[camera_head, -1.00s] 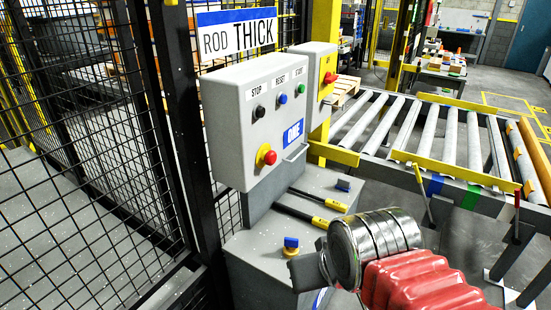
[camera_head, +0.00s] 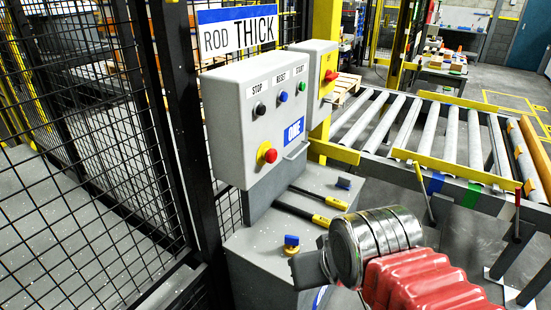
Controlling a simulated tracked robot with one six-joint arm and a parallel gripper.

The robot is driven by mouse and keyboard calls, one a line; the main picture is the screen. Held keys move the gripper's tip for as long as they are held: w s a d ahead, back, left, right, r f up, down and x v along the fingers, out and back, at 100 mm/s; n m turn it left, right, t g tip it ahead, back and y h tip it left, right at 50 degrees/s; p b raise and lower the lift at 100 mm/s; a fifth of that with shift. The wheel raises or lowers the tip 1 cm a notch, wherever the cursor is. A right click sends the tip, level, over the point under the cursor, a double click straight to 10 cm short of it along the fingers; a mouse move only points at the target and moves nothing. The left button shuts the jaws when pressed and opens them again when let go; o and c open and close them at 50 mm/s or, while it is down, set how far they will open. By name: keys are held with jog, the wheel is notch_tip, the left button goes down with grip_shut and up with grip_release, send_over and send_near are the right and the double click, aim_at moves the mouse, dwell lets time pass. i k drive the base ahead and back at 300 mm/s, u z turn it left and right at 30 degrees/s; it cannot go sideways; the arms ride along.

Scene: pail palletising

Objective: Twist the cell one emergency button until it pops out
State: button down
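The grey control box (camera_head: 225,130) marked "ONE" stands left of centre. Its red emergency button (camera_head: 270,155) on a yellow collar sits low on the front face; I cannot tell whether it is pressed in or out. Black STOP, blue RESET and green START buttons sit in a row above it. My arm, a silver wrist with red ribbed sleeve, comes in from the lower right. My gripper (camera_head: 303,268) is a dark grey part at the wrist's left end, below and right of the red button and apart from it. Its fingers cannot be made out.
Below the box, a grey pedestal (camera_head: 255,262) carries a blue-and-yellow knob (camera_head: 291,244) close to my gripper, and two black levers with yellow ends (camera_head: 327,222). Black mesh fence (camera_head: 85,150) stands left. A second box with a red switch (camera_head: 330,77) and a roller conveyor (camera_head: 430,140) lie right.

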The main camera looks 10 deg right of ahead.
aim_at(271, 156)
jog(key=z, duration=0.05)
jog(key=k, duration=0.5)
jog(key=u, duration=0.75)
jog(key=i, duration=0.75)
jog(key=u, duration=0.15)
